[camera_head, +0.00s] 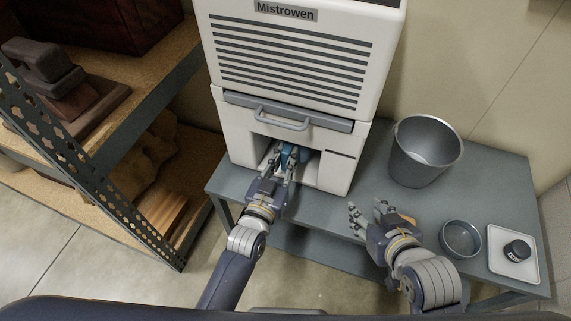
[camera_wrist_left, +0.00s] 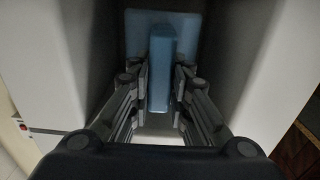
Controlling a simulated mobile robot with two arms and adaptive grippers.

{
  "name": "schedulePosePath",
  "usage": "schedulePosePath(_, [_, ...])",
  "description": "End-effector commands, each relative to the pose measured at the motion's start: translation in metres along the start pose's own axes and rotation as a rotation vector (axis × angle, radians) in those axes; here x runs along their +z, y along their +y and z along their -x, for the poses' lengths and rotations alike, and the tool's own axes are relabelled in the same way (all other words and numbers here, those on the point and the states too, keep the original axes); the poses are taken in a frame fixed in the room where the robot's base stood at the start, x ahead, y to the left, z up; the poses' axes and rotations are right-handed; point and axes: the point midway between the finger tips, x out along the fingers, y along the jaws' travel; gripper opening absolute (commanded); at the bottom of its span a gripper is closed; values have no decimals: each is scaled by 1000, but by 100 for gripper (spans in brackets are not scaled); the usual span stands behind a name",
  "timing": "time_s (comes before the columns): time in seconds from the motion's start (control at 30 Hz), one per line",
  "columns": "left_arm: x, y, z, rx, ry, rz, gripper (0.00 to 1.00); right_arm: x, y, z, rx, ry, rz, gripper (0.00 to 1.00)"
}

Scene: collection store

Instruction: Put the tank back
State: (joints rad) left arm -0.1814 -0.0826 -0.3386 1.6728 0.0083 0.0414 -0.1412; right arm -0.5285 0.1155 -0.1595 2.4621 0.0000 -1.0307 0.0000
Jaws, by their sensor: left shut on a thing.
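The blue tank (camera_head: 291,154) is partly inside the lower opening of the white dehumidifier-like machine (camera_head: 334,172) marked "Mistrowen". In the left wrist view the tank shows a pale blue front with an upright raised grip (camera_wrist_left: 162,68). My left gripper (camera_head: 283,160) reaches into the opening and is shut on the tank; its fingers stand on both sides of the grip (camera_wrist_left: 158,85). The tank's back part is hidden inside the machine. My right gripper (camera_head: 368,214) is open and empty above the table's front edge, right of the machine.
The grey table (camera_head: 330,210) carries the machine, a metal bucket (camera_head: 424,158), a shallow round dish (camera_head: 460,239) and a white tray (camera_head: 498,262) with a small black-lidded jar (camera_head: 517,250).

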Motion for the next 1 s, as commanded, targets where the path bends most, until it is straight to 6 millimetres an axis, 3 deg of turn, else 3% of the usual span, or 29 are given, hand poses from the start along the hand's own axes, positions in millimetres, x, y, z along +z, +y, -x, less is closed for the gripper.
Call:
schedulePosePath(0.1, [12,0,0,-1,3,0,0,-24,-4,-5,-8,120,1,40])
schedulePosePath(0.3, [21,0,0,-1,4,0,0,-52,-7,-4,-16,250,2,40])
schedulePosePath(0.8, [24,0,0,-1,4,-1,0,-61,-8,-2,-18,290,2,40])
schedulePosePath(0.83, [24,0,0,-1,2,-1,22,-62,-8,-2,-18,293,2,40])
schedulePosePath(0.9, [24,0,0,-1,2,-1,38,-62,-8,-2,-18,293,2,40])
schedulePosePath(1.0, [24,0,0,-1,2,-1,38,-62,-8,-2,-18,292,2,40])
